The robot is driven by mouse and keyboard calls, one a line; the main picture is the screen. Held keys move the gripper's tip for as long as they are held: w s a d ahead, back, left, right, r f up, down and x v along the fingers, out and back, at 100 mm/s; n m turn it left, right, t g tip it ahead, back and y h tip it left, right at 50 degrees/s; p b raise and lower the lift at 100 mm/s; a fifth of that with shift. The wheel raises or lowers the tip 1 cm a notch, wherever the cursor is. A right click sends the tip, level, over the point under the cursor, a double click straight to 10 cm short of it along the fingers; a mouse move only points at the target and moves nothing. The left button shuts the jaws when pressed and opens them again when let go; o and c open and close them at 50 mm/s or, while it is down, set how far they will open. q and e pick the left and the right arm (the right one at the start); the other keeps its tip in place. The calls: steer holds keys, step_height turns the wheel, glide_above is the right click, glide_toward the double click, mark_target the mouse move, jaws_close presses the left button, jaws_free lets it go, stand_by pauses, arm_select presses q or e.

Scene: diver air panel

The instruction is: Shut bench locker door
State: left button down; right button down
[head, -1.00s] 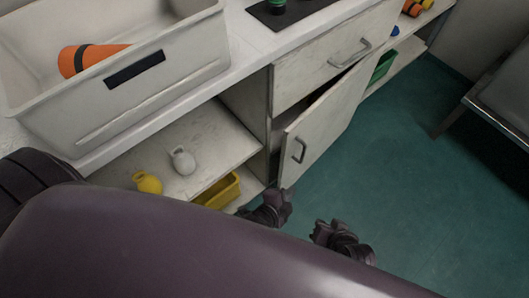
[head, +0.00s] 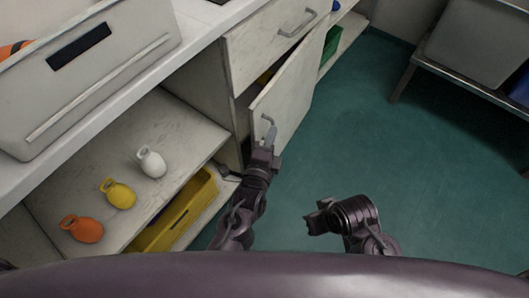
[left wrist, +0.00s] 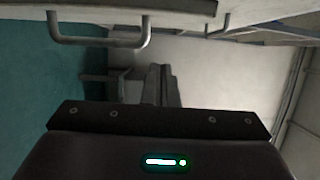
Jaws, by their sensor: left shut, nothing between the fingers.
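The bench locker door (head: 292,92) is a pale, worn panel below a drawer. It stands ajar, with a dark gap along its upper left side. Its metal handle (head: 267,127) is near its left edge. My left gripper (head: 270,137) is shut and empty, its fingertips at the handle's lower end in the head view; whether they touch it I cannot tell. In the left wrist view the fingers (left wrist: 162,85) show beneath a pale panel with handles. My right gripper (head: 314,218) hangs over the floor, right of the left one; its jaw state is unclear.
The drawer (head: 275,40) above the door looks closed. An open shelf (head: 150,115) at left holds orange, yellow and white jugs, with a yellow bin (head: 180,215) below. A green bin (head: 330,45) sits beyond the door. The teal floor (head: 400,160) at right is clear.

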mark_target(259, 126)
arm_select(q)
steer(key=shift+w+a, duration=1.6)
steer(key=shift+w, duration=0.05)
arm_select(e)
steer(key=shift+w+a+f, duration=0.15)
steer(key=shift+a, duration=0.35)
